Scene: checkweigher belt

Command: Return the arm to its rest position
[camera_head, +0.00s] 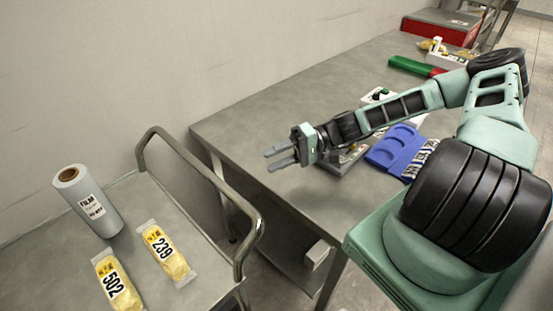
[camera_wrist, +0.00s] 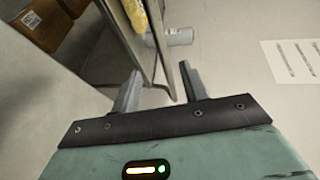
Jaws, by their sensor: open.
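My gripper (camera_head: 281,157) is open and empty, held above the left end of the grey table (camera_head: 255,120). Its fingers point left toward the cart in the head view. In the wrist view the two fingers of my gripper (camera_wrist: 160,92) are apart with nothing between them. My arm reaches across the table from the right, partly in front of the things on it.
A cart (camera_head: 200,205) with a rail holds a film roll (camera_head: 88,200) and two yellow packs, 239 (camera_head: 166,252) and 502 (camera_head: 115,283). A blue tray (camera_head: 395,150) and a green-and-red object (camera_head: 415,66) are on the table. Cardboard boxes (camera_wrist: 45,20) show in the wrist view.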

